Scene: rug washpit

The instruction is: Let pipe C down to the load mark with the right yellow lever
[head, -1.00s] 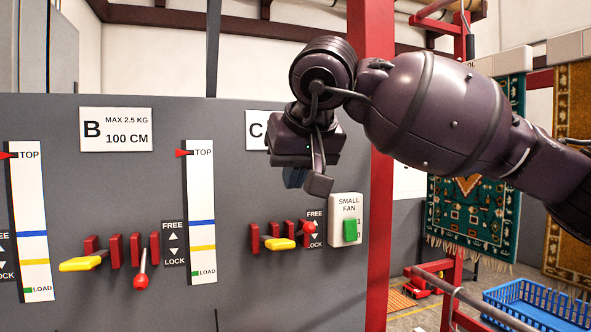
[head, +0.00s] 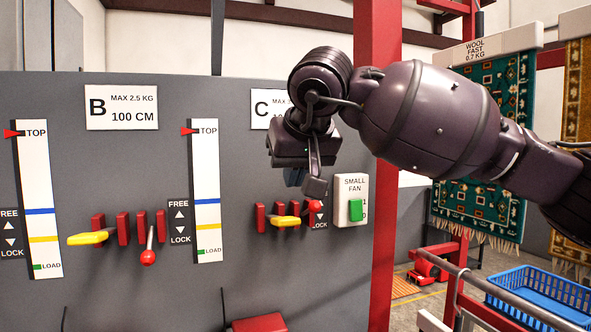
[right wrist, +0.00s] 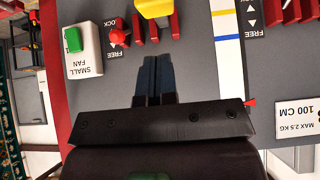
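Panel C's yellow lever (head: 287,221) juts from its red brackets, roughly level; it also shows at the top of the right wrist view (right wrist: 155,8). Beside it on the right is a red-knobbed lever (head: 314,206), its knob higher than B's; the wrist view shows that knob too (right wrist: 118,37). The strip gauge left of C's levers (head: 207,190) has its red pointer (head: 188,131) at TOP. My right gripper (head: 303,182) hangs in front of panel C, just above the levers in the picture. Its fingers (right wrist: 153,80) are together and empty, apart from the levers. My left gripper is out of view.
My right arm partly covers the C sign (head: 266,108). A small fan switch (head: 352,200) sits right of the levers, by a red post (head: 384,190). Panel B has a yellow lever (head: 92,238) and a red knob (head: 148,257). A blue basket (head: 540,300) stands at right.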

